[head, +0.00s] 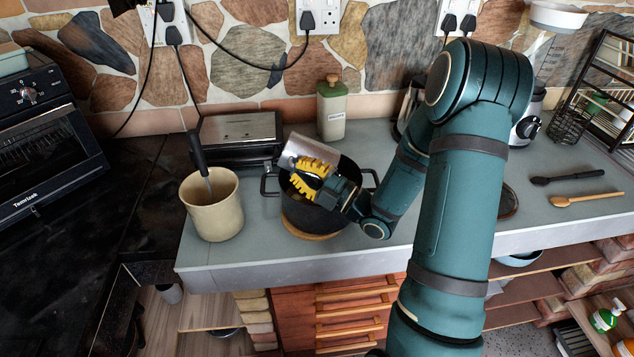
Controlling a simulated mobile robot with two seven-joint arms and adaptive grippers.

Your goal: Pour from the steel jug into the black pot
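The black pot (309,218) stands on a round wooden board (313,236) on the grey counter, its handles out to the left and right. The steel jug (308,149) is tilted well over above the pot's rim. My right gripper (301,180), with yellow finger pads, is shut on the jug over the pot. The gripper and jug hide much of the pot's opening, and I cannot see any liquid or other contents. My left gripper is not in view.
A cream crock (213,215) with a black-handled utensil stands left of the pot. A steel appliance (240,137) and a green-lidded canister (331,112) stand behind. Two spoons (585,199) lie at the right. The counter's front edge is close to the pot.

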